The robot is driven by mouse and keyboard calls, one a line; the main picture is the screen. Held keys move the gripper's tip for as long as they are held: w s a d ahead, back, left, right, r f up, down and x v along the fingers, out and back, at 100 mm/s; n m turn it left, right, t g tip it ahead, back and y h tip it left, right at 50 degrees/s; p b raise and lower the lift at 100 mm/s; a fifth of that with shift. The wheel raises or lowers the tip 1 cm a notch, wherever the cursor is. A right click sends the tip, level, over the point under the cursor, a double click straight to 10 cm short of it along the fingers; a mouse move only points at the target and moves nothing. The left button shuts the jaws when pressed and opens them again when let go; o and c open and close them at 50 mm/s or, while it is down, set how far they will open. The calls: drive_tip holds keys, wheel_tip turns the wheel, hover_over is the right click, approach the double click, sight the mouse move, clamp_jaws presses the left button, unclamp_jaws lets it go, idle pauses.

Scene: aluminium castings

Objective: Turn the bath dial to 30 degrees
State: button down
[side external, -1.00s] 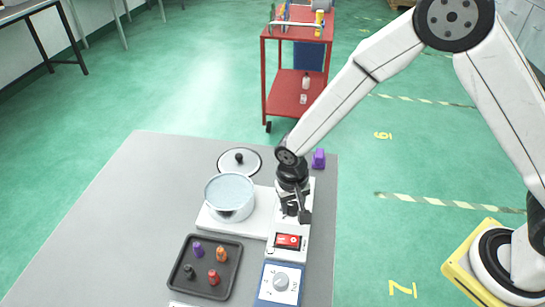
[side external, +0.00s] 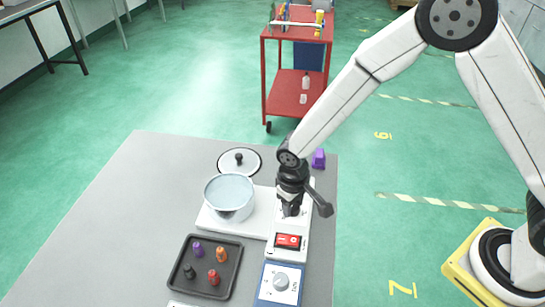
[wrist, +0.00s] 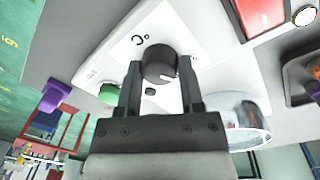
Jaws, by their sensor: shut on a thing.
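The bath dial (wrist: 158,62) is a dark round knob with a white pointer mark on a white panel (wrist: 205,38) printed with "°C". My gripper (wrist: 160,70) is shut on this dial, one finger on each side of it. In the side external view my gripper (side external: 291,211) is low over the white panel (side external: 306,228), behind the red rocker switch (side external: 288,240), and hides the dial. The scale figures around the dial are too unclear to read.
A pot (side external: 230,197) stands left of my gripper, with a lid (side external: 239,161) behind it. A black tray (side external: 190,284) of coloured pegs and a blue-framed panel with a pale dial (side external: 281,283) lie in front. A purple object (side external: 318,159) stands at the table's right edge.

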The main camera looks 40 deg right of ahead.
sight(293, 207)
drive_tip(key=shift+n, duration=2.3)
drive_tip(key=shift+c, duration=1.2)
unclamp_jaws()
drive_tip(key=shift+r, duration=0.2)
drive_tip(key=shift+s+a+r, duration=0.1)
drive_tip(key=shift+r, duration=1.8)
drive_tip(key=shift+s+a+r, duration=0.1)
drive_tip(key=shift+r, duration=1.75)
drive_tip(key=s+d+r+m+t, duration=0.1)
drive_tip(key=s+d+r+m, duration=0.1)
drive_tip(key=s+d, duration=0.3)
drive_tip(key=s+d+r+m+t, duration=0.1)
drive_tip(key=s+d+m, duration=0.3)
drive_tip(key=d, duration=0.7)
drive_tip(key=shift+s+r+m+y, duration=0.3)
drive_tip(key=shift+s+r+m, duration=0.15)
drive_tip(key=shift+r, duration=0.35)
